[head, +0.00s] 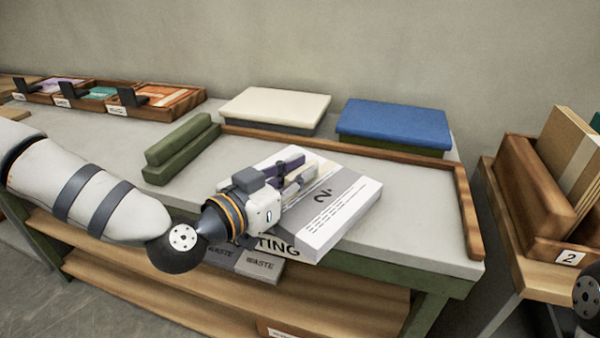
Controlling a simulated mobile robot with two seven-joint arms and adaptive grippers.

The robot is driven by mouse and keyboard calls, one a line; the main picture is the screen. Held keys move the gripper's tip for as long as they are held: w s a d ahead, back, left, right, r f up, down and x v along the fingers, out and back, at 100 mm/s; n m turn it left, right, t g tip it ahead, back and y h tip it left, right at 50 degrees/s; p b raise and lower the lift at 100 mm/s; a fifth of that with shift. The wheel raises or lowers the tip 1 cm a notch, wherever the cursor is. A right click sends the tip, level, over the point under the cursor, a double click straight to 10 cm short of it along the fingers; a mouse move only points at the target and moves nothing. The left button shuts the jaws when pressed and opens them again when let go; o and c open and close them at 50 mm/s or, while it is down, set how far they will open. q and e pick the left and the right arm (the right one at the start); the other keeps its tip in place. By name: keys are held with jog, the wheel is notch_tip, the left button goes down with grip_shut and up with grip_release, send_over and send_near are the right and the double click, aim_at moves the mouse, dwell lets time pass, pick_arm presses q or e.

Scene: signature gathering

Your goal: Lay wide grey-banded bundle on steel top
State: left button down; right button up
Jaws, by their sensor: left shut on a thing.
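The wide bundle (345,212) is a stack of white sheets with a broad grey band marked "2". My left gripper (300,178) is shut on its left side. The bundle is over the front middle of the steel top (425,225), turned at an angle, with its near corner around the top's front edge. I cannot tell whether its underside touches the steel. The gripper hides the bundle's left part. My right gripper is out of view.
A wooden rail (465,208) edges the top's right and back. A green stepped block (180,150) stands at left. Cream (275,106) and blue (395,122) slabs lie behind. A wooden rack (520,190) marked "2" holds boards at right. Bare steel lies right of the bundle.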

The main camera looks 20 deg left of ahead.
pick_arm(q)
jog(key=c, duration=1.6)
grip_release()
